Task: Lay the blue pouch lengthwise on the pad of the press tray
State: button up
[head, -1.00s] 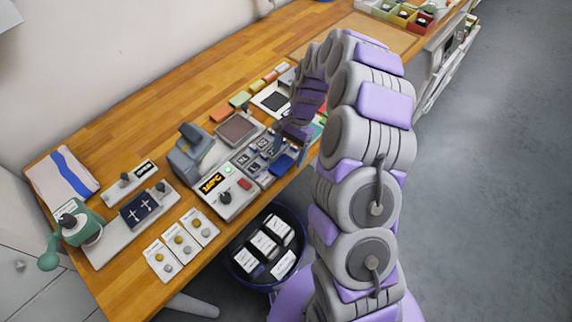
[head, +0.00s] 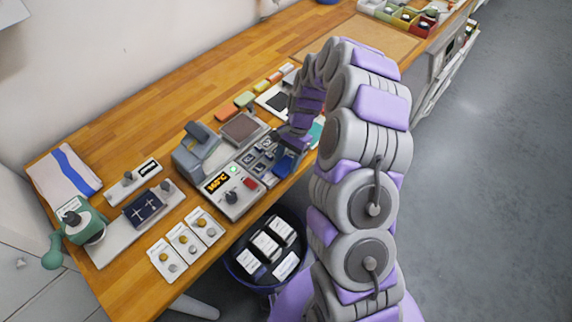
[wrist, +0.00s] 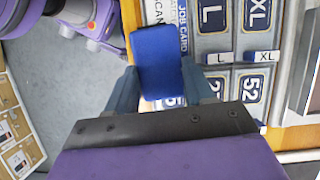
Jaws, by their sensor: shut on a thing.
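The blue pouch (head: 286,164) is at the front edge of the bench in the head view, just below my gripper (head: 289,150). In the wrist view the pouch (wrist: 158,58) stands out between the two fingers of my gripper (wrist: 160,78), which is shut on it. Whether the pouch still touches the bench is unclear. The grey press (head: 196,150) has a tray with a brown pad (head: 239,127) beside it, bare, behind and left of my gripper. A grey edge at the right of the wrist view may be part of that tray.
Size cards (wrist: 235,45) marked L and XL lie right beside the pouch. A control box (head: 228,192) with a lit display stands to the left. A dark bin (head: 236,265) with white-labelled packs is below the bench edge. A dark-padded white frame (head: 272,104) lies behind.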

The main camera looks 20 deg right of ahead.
aim_at(285, 166)
jog(key=shift+c, duration=0.7)
jog(key=shift+d+r, duration=0.3)
jog(key=shift+d, duration=0.1)
notch_tip(285, 166, up, 3)
jog(key=shift+r+p, duration=0.1)
jog(key=shift+p, duration=0.45)
jog(key=s+d+p, duration=0.1)
jog(key=s+d, duration=0.1)
jog(key=s, duration=0.5)
jog(key=s+d+r, duration=0.1)
jog(key=s+d, duration=0.1)
jog(key=s, duration=0.6)
jog(key=shift+s+p, duration=0.2)
jog(key=shift+p, duration=0.15)
jog(key=shift+r, duration=0.1)
